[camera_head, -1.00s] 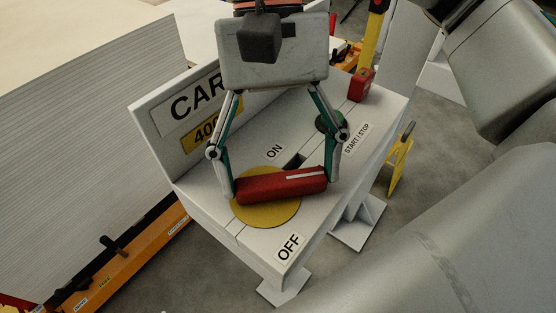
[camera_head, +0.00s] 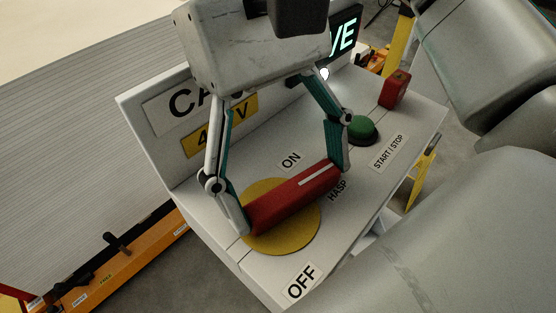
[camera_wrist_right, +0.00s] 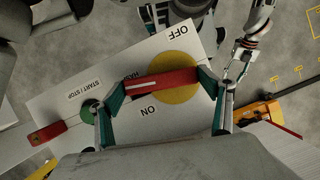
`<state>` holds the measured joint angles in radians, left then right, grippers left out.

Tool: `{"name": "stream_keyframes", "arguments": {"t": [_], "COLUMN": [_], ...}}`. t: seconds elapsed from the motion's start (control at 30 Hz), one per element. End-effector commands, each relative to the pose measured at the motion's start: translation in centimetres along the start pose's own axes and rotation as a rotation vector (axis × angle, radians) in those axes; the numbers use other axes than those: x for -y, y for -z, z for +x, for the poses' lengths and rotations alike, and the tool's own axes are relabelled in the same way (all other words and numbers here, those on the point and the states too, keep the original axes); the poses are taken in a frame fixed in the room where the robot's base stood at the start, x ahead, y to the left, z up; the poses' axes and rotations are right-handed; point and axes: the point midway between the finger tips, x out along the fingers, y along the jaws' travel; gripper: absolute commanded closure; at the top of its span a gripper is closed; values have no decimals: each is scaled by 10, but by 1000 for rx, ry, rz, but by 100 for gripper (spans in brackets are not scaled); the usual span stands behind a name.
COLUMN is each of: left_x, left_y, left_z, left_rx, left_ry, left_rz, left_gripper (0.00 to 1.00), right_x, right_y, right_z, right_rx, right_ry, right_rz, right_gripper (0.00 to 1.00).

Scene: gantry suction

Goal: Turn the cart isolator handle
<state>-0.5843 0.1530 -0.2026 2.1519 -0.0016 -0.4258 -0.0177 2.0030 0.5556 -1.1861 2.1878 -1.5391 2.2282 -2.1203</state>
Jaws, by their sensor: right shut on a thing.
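The isolator handle is a red bar (camera_head: 292,202) with a white stripe, lying across a yellow disc (camera_head: 268,246) on the sloping cart panel (camera_head: 395,175). It points between the ON label (camera_head: 290,160) and the HASP label (camera_head: 338,189), with the OFF label (camera_head: 301,283) below. My right gripper (camera_head: 292,200) is shut on the red handle, one finger at each end. The right wrist view shows the same grip on the handle (camera_wrist_right: 160,84). My left gripper is not in the head view; jointed arm parts at the top of the wrist view do not show its state clearly.
A green button (camera_head: 362,129) and a red block (camera_head: 395,88) sit toward the panel's far end. A lit sign (camera_head: 344,37) reading "VE" is partly hidden behind my gripper. A grey ribbed wall (camera_head: 70,150) and an orange rail (camera_head: 125,265) are at left.

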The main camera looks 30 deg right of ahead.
Motion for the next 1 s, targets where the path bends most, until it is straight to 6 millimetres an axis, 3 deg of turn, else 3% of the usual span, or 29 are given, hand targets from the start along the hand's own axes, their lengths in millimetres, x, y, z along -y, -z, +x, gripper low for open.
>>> {"name": "stream_keyframes", "arguments": {"t": [0.4, 0.97, 1.0], "left_x": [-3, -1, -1], "left_y": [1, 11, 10], "left_z": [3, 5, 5], "left_rx": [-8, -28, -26], "left_ry": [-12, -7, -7], "left_rz": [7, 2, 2], "left_gripper": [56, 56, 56], "right_x": [1, 1, 1], "right_y": [3, 2, 2], "right_z": [2, 0, 0], "right_rx": [4, 0, 0], "right_ry": [-79, -91, -91], "right_rz": [-185, -219, -219], "right_gripper": [60, 60, 19]}}
